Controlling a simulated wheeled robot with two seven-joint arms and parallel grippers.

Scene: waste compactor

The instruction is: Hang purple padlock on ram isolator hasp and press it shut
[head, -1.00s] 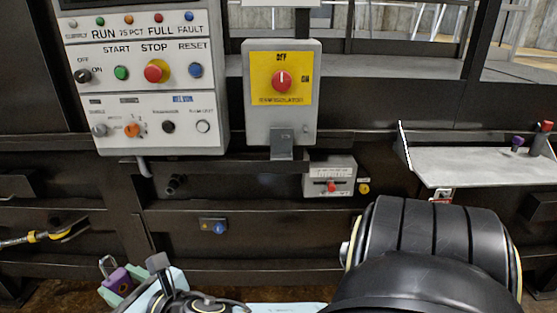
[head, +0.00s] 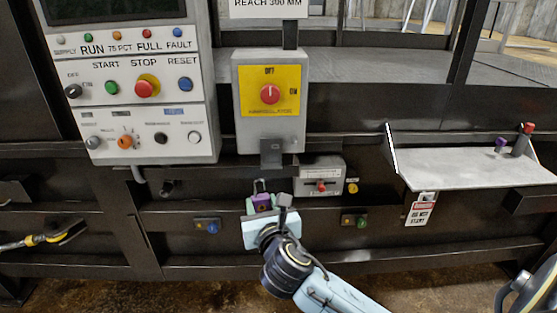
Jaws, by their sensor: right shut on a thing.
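The ram isolator (head: 268,100) is a grey box with a yellow plate and a red knob pointing to OFF. Its grey hasp (head: 271,152) hangs at the box's lower edge. The gripper fingers partly hide the padlock body. My left gripper is not in view.
The control panel (head: 140,90) is at the left. A small grey box with a red switch (head: 321,187) sits right of the hasp. A shelf (head: 470,168) juts out at the right, with another purple item (head: 501,144) and a red-topped item (head: 524,138) on it.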

